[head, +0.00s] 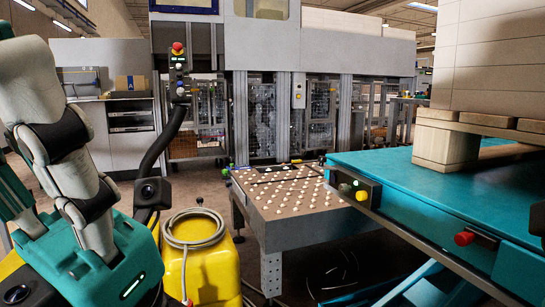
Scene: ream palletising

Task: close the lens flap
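I cannot make out a lens flap for certain. A small black housing with a round, lens-like front (152,192) sits low on the left, at the foot of a curved black stalk. Whether it has a flap, open or shut, cannot be told. White and dark links of my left arm fill the left edge, but no fingers show. My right arm and gripper are not in view.
A yellow container with a coiled hose (203,262) stands low at centre left. Beyond it is a table studded with pale balls (292,203). A teal lift table (450,198) carrying a pallet (447,148) blocks the right. Grey fenced machinery (262,115) stands behind.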

